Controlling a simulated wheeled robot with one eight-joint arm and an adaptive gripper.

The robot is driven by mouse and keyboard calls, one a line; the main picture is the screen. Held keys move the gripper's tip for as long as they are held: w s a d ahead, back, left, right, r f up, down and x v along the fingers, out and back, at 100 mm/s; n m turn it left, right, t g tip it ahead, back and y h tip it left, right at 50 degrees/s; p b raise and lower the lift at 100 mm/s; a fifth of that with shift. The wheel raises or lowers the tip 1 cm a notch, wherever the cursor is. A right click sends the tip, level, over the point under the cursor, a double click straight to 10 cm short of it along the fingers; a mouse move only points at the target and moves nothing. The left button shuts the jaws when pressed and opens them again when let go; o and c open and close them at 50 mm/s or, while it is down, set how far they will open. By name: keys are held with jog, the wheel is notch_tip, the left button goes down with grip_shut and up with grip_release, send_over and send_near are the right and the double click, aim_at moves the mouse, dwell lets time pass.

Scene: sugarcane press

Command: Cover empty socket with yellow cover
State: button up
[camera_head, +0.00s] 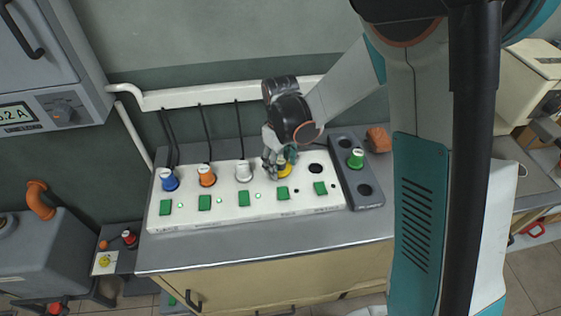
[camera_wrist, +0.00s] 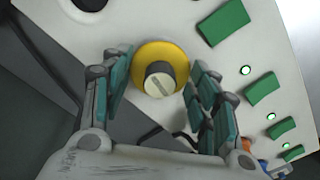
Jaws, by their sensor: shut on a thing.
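The yellow cover (camera_head: 285,172) is at the fourth position on the white panel (camera_head: 230,212), right of the white cover (camera_head: 243,172). In the wrist view it is a yellow disc (camera_wrist: 143,54) with a grey, slotted knob. My gripper (camera_head: 278,166) is over it, with its teal-padded fingers (camera_wrist: 158,72) on either side, shut on it. I cannot tell whether the cover is fully down on the panel. An empty dark socket (camera_head: 317,168) is just right of it, partly showing at the top edge of the wrist view (camera_wrist: 90,4).
Blue (camera_head: 168,181) and orange (camera_head: 206,177) covers sit further left. Green buttons line the panel's front. A grey holder (camera_head: 372,200) on the right carries a green cover (camera_head: 356,158) and has open holes.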

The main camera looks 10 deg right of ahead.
aim_at(281, 161)
jog(key=shift+f+b, duration=0.5)
jog(key=shift+f, duration=0.1)
jog(key=o, duration=0.7)
jog(key=shift+r, duration=0.1)
jog(key=shift+r+p, duration=3.6)
jog(key=shift+r, duration=1.8)
jog(key=shift+r, duration=0.1)
